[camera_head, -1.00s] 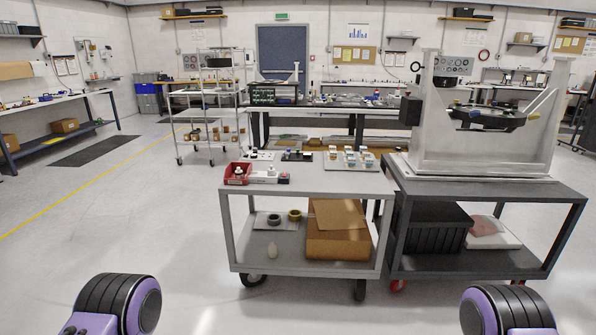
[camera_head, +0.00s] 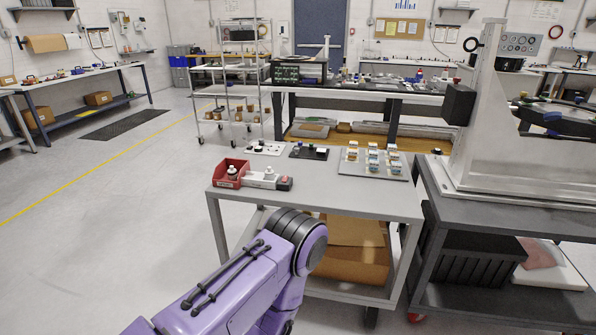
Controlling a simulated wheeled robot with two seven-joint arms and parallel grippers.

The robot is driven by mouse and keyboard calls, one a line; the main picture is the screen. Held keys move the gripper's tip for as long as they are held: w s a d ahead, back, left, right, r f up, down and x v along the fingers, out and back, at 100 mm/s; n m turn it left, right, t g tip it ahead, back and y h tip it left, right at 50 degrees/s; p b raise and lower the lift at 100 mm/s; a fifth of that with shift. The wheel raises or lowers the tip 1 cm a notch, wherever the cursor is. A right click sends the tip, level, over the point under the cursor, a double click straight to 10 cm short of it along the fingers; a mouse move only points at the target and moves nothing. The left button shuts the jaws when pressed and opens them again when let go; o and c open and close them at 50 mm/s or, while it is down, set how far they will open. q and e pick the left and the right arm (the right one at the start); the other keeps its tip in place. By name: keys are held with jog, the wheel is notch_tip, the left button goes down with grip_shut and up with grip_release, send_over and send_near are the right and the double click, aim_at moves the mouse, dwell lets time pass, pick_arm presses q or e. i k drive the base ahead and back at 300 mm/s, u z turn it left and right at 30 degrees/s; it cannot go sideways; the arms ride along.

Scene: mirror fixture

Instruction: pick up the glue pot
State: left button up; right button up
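I cannot single out the glue pot for sure. Small items stand on the near grey cart's top (camera_head: 320,203). A red bin (camera_head: 228,181) at its left holds a small dark-and-pale item (camera_head: 232,172). Beside the bin is a white block (camera_head: 261,181) with a small item on top, and a small dark box (camera_head: 285,183) with a red top. Several small white-and-amber containers (camera_head: 372,160) stand on a grey plate (camera_head: 348,170) at the right. My purple left arm reaches up in front of the cart and hides part of its lower shelf. Neither gripper shows.
A white plate with small parts (camera_head: 264,149) and a black plate (camera_head: 308,152) lie at the cart's back. A dark cart (camera_head: 500,215) with a large metal fixture (camera_head: 490,120) stands close on the right. Cardboard (camera_head: 355,262) lies on the lower shelf.

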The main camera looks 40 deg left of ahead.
aim_at(267, 177)
jog(key=u, duration=0.2)
jog(key=i, duration=1)
jog(key=u, duration=0.5)
